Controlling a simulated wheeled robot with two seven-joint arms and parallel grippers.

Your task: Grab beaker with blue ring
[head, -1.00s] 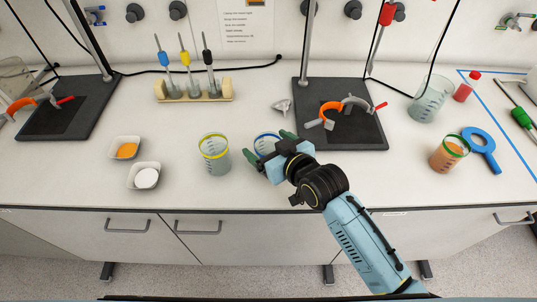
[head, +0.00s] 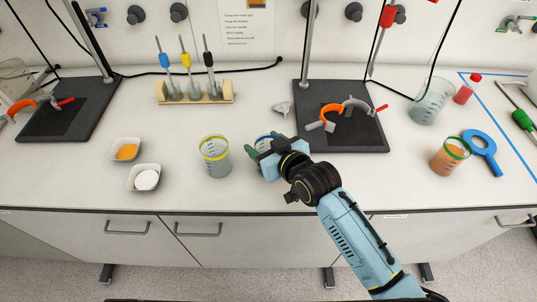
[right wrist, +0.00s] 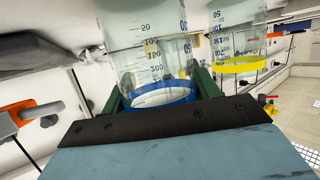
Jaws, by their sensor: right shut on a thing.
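The beaker with the blue ring (head: 264,138) stands on the counter in the head view, mostly hidden behind my right gripper (head: 262,154). In the right wrist view the beaker (right wrist: 140,60) and its blue ring (right wrist: 160,97) lie between the green fingers of my right gripper (right wrist: 158,88), which is shut on it near the rim. The beaker with the yellow ring (head: 215,157) stands just left of it, apart, and also shows in the right wrist view (right wrist: 238,45). My left gripper is not in view.
A large beaker (head: 430,104), two stand bases (head: 370,143), a pipette rack (head: 195,98) and two small white dishes (head: 143,178) are on the counter.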

